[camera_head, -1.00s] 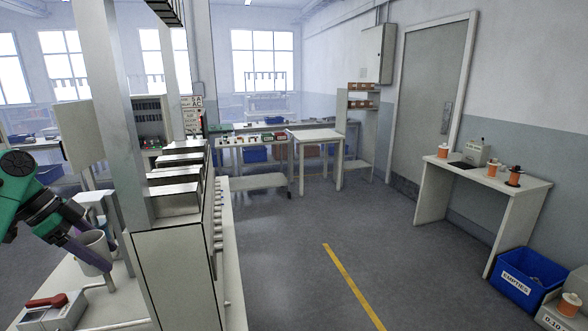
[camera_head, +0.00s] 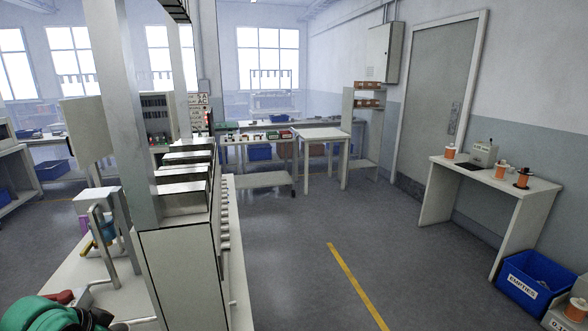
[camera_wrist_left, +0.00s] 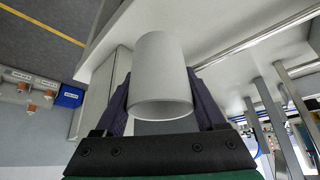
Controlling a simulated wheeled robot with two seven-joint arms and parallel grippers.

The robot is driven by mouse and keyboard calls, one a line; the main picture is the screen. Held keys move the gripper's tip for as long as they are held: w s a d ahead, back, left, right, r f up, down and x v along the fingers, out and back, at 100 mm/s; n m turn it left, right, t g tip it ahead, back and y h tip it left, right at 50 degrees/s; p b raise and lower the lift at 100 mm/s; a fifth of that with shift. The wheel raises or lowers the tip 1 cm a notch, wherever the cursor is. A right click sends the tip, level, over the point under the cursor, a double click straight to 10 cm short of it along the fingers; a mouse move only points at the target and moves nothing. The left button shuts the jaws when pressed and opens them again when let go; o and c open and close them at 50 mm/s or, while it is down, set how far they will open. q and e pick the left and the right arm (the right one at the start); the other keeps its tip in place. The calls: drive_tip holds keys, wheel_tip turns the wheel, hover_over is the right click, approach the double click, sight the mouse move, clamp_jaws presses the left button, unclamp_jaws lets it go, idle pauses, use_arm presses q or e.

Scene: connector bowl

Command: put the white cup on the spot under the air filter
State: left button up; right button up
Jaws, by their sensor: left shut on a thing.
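The white cup (camera_wrist_left: 160,62) is held between the two dark fingers of my left gripper (camera_wrist_left: 158,95) in the left wrist view. The gripper is shut on it, with one finger on each side. In the head view my green left arm is at the bottom left corner, and the cup and fingers are out of sight. A grey metal stand (camera_head: 106,232) rises from the bench on the left, with small purple and yellow parts partly hidden behind it. I cannot tell which part is the air filter, and the spot under it is not clearly visible. My right gripper is not in view.
The pale bench (camera_head: 78,268) carries a tall cabinet (camera_head: 180,270) and post (camera_head: 130,120) right of the stand. A red-topped item (camera_head: 62,297) lies beside my arm. The blue bin (camera_head: 533,280) and side table (camera_head: 495,178) are far right. The floor between is clear.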

use_arm(q)
drive_tip(key=s+d+f+n+y, duration=0.15)
drive_tip(key=s+d, duration=0.25)
drive_tip(key=d, duration=0.7)
drive_tip(key=s+d+f+n+y, duration=0.1)
drive_tip(key=s+d+f+n, duration=0.3)
drive_tip(key=d, duration=0.6)
wheel_tip(320, 180, down, 8)
drive_tip(key=m+b, duration=0.1)
drive_tip(key=b, duration=0.9)
drive_tip(key=shift+s+d+r, duration=0.15)
drive_tip(key=shift+s+d, duration=0.2)
drive_tip(key=shift+d, duration=0.05)
drive_tip(key=shift+a, duration=0.15)
